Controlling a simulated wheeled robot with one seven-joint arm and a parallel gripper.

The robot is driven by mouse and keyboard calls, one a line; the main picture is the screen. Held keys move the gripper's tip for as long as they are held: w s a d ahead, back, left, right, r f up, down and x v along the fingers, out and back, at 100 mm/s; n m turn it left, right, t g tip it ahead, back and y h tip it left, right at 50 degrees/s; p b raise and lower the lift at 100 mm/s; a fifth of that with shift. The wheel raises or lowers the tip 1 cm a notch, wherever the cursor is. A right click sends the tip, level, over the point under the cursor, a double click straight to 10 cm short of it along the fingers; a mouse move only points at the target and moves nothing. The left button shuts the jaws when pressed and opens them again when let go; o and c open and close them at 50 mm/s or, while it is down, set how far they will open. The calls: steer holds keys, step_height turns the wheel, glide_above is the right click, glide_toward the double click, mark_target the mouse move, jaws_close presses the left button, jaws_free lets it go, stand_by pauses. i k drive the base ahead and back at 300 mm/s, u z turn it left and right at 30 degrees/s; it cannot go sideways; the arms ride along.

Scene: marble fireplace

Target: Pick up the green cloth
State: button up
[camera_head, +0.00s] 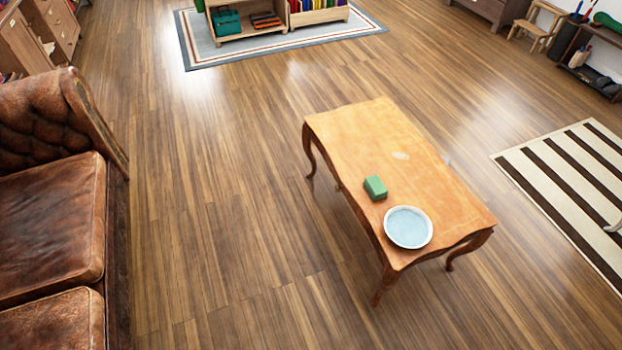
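A small green block-shaped item (375,188), which looks like the folded green cloth, lies on the wooden coffee table (365,140). It sits near the table's left edge, just up and left of a round plate (408,227) with a light blue centre and white rim. The item and plate look close but apart. My gripper is not in view.
A brown leather sofa (50,230) stands at the left. A striped rug (570,190) lies at the right, and a grey rug (200,48) with shelves is at the back. Wooden floor (230,200) between sofa and table is clear.

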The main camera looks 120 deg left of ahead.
mark_target(376, 189)
steer(key=u, duration=3.35)
